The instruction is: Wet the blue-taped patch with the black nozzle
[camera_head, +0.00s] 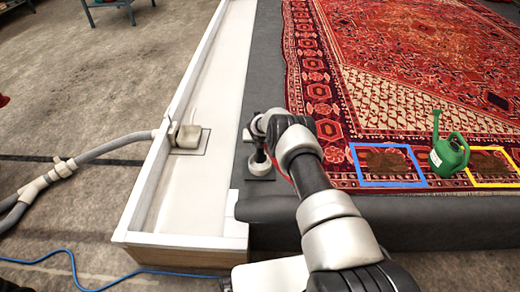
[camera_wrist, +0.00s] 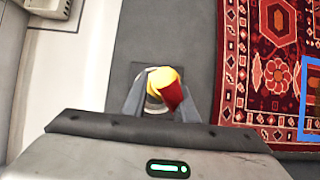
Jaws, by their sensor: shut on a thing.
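The blue-taped patch (camera_head: 388,163) is a dark brown area on the red rug, near its front edge. A strip of its blue tape (camera_wrist: 304,100) shows at the right edge of the wrist view. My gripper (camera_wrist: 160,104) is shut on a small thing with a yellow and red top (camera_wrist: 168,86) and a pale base. I cannot make out a black nozzle on it. The held thing is over a dark square pad (camera_wrist: 140,72), left of the rug. In the head view my arm partly hides this spot.
A green watering can (camera_head: 448,155) stands between the blue-taped patch and a yellow-taped patch (camera_head: 490,164). Left of the grey platform (camera_head: 440,219) runs a white trough (camera_head: 193,200) with a drain fitting (camera_head: 188,137). A grey hose (camera_head: 115,145) and a blue hose (camera_head: 75,262) lie at the left.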

